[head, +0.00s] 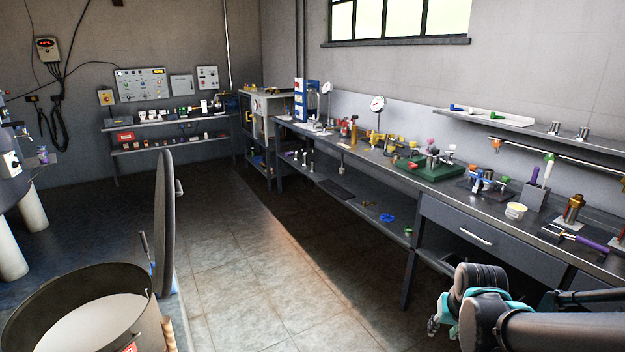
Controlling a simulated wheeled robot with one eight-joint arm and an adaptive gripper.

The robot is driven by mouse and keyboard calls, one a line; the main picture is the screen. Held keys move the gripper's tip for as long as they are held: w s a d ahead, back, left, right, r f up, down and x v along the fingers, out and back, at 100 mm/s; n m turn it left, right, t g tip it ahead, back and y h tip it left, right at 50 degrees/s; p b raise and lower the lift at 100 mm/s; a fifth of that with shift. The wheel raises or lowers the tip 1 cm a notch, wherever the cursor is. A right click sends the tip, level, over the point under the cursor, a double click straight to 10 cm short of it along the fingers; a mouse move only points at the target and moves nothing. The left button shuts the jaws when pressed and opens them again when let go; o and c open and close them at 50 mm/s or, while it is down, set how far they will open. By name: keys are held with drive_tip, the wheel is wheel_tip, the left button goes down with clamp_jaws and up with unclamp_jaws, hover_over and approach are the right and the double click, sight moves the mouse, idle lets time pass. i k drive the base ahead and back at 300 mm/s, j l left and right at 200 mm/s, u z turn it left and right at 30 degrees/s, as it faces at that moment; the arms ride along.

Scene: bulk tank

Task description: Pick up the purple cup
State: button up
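I cannot make out a purple cup for certain. A small purple item (43,154) stands at the far left beside the grey tank, too small to identify. Other purple things are on the right bench: an upright purple piece (533,174) in a grey block and a tool with a purple handle (592,243). My gripper (441,327), with teal parts, hangs at the bottom right in front of the bench, away from all of these. Its fingers are small and partly hidden by my arm, so its opening is unclear.
A long steel bench (346,146) with fittings and a lower shelf runs along the right wall. A large round vessel (75,310) with a raised lid (165,225) stands at the lower left. A shelved table (165,120) is at the back. The tiled floor (240,265) between is clear.

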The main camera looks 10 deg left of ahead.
sight(42, 154)
drive_tip(key=i+l+u, duration=0.15)
drive_tip(key=i, duration=0.35)
drive_tip(key=i+l+u, duration=0.15)
drive_tip(key=i, duration=0.3)
drive_tip(key=i+j+u, duration=0.2)
drive_tip(key=i+u, duration=0.15)
drive_tip(key=i, duration=0.2)
drive_tip(key=i+u, duration=0.4)
drive_tip(key=i, duration=0.2)
drive_tip(key=i+l+u, duration=0.1)
drive_tip(key=i+u, duration=0.25)
drive_tip(key=i, duration=2.15)
drive_tip(key=i+u, duration=0.2)
drive_tip(key=i, duration=0.3)
drive_tip(key=i+u, duration=0.15)
drive_tip(key=i, duration=0.3)
drive_tip(key=i+l+u, duration=0.2)
drive_tip(key=i, duration=0.3)
drive_tip(key=i+u, duration=0.2)
drive_tip(key=i, duration=0.3)
drive_tip(key=i+j+u, duration=0.15)
drive_tip(key=i, duration=0.55)
drive_tip(key=i+j+u, duration=0.1)
drive_tip(key=i, duration=0.65)
